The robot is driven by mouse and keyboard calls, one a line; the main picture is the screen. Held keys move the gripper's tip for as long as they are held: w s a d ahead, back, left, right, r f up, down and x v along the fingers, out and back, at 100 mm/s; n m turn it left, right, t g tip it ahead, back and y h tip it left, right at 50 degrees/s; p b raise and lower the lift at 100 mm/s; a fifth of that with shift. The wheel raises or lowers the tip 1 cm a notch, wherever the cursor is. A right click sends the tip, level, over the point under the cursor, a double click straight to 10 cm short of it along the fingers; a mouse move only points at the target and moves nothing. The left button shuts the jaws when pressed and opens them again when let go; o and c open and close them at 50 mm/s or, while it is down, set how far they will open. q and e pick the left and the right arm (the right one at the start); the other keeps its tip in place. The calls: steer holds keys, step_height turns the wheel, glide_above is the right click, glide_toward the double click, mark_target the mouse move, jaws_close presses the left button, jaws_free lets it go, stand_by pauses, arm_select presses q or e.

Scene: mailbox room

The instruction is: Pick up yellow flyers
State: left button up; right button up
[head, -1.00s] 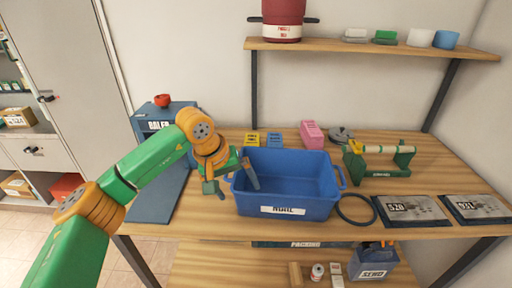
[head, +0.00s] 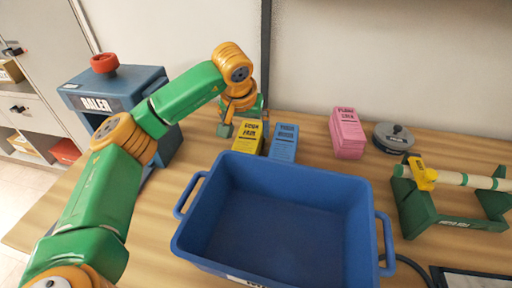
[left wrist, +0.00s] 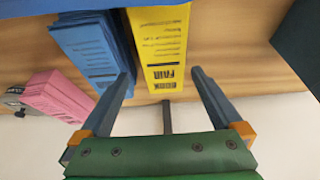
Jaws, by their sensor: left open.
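The yellow flyers (head: 249,138) stand as an upright stack on the table behind the blue tub, left of the blue flyers (head: 284,143). My left gripper (head: 243,117) is at the far side of the yellow stack, partly hidden in the head view. In the left wrist view my left gripper (left wrist: 163,76) is open, with one finger on either side of the yellow flyers (left wrist: 160,48). Gaps show between the stack and both fingers, and nothing is held. The blue flyers (left wrist: 92,48) are close to the left finger there. My right gripper is not in view.
The blue tub (head: 378,228) looks empty and fills the front middle. Pink flyers (head: 347,133) and a grey round object (head: 394,137) stand to its back right. A green stand (head: 430,212) with a roller is at right. The baler (head: 112,96) stands at left.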

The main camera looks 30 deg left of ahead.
mark_target(247, 139)
arm_select(q)
steer(key=shift+s+a+f+p, duration=0.15)
steer(key=shift+f+p, duration=0.15)
steer(key=shift+f, duration=0.2)
steer(key=shift+s+a+f+p, duration=0.15)
steer(key=shift+f+p, duration=0.15)
steer(key=shift+f, duration=0.15)
steer(key=x, duration=0.3)
steer(key=shift+w, duration=0.1)
steer(key=shift+w+f, duration=0.25)
steer(key=shift+w, duration=0.05)
steer(key=shift+s+r, duration=0.1)
steer(key=shift+s, duration=0.05)
steer(key=c, duration=0.5)
jaws_close()
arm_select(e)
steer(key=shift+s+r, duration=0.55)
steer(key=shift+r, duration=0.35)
